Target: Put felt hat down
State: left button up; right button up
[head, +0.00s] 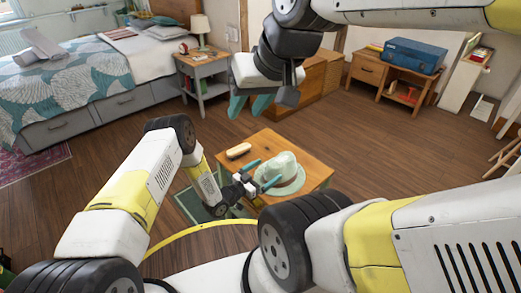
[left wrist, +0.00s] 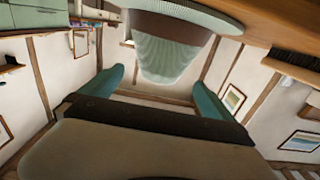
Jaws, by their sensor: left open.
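The pale green felt hat (head: 284,168) sits on the small wooden table (head: 262,139), crown up and brim on the tabletop. My left gripper (head: 267,171) is open at table height, on the left side of the hat, with its teal fingers pointing at the crown. In the left wrist view the picture is turned over, and the ribbed crown of the hat (left wrist: 172,62) with its dark band shows beyond and between the two spread fingers. Nothing is gripped. My right gripper (head: 250,105) is raised above and behind the table, its fingers apart and empty.
A tan, elongated object (head: 238,151) lies on the table's left part. A bed (head: 75,85) and a nightstand (head: 204,62) stand at the back left. A low wooden cabinet with a blue case (head: 413,55) stands back right. Open floor lies right of the table.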

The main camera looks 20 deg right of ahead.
pick_arm(q)
jog(key=v, duration=0.5)
jog(key=w+a+r+n+t+y, duration=0.1)
jog(key=w+a+r+y, duration=0.25)
jog(key=w+r, duration=0.4)
jog(key=w+a+r+t+y, duration=0.1)
jog(key=w+a+r+y, duration=0.1)
jog(key=w+a+r, duration=0.4)
jog(key=a+r+n+t+y, duration=0.1)
jog(key=a+r+n+y, duration=0.15)
jog(key=a+r, duration=0.6)
jog(key=a+r+n+y, duration=0.2)
jog(key=a+r+y, duration=0.25)
jog(key=r, duration=0.75)
jog(key=s+a+r+n+g+y, duration=0.15)
jog(key=s+a+r+n, duration=0.25)
jog(key=s+a+r, duration=0.8)
jog(key=s+a+n+g, duration=0.2)
jog(key=s+n, duration=0.1)
jog(key=s, duration=2)
jog(key=shift+s+a, duration=0.2)
jog(key=shift+a, duration=0.15)
